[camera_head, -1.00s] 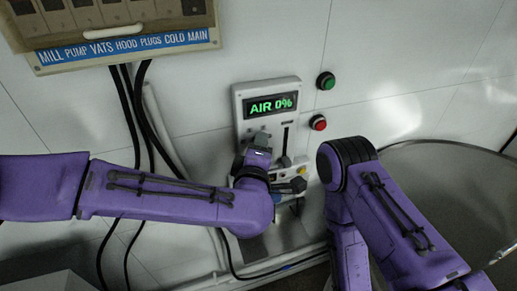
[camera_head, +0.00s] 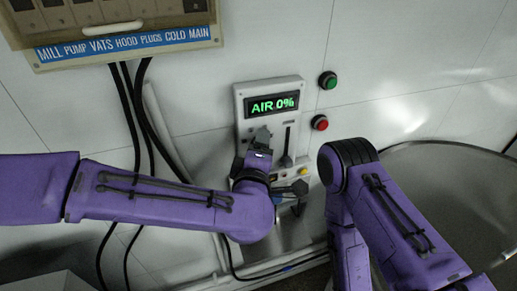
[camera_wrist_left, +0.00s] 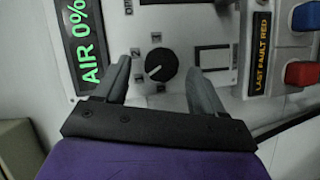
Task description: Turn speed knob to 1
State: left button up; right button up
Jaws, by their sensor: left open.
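The speed knob (camera_wrist_left: 161,65) is a round black dial with a pale pointer line, seen in the left wrist view on a pale panel with small marks around it. My left gripper (camera_wrist_left: 160,78) is open, one finger on each side of the knob, with gaps between knob and fingers. In the head view the left gripper (camera_head: 258,140) is in front of the control box (camera_head: 268,92), below its green "AIR 0%" display (camera_head: 271,104), and it hides the knob. The display also shows in the left wrist view (camera_wrist_left: 85,45). My right arm is at the right; its gripper is not visible.
A slider (camera_head: 287,150) is right of the left gripper. A green button (camera_head: 327,81) and a red button (camera_head: 320,122) are on the wall. A "LAST FAULT RED" label (camera_wrist_left: 260,55) is beside blue and red switches (camera_wrist_left: 303,72). A round metal vessel (camera_head: 440,190) stands at right.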

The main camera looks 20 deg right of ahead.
pick_arm(q)
jog(key=b+v, duration=0.3)
jog(key=v, duration=0.6)
jog(key=shift+a, duration=0.15)
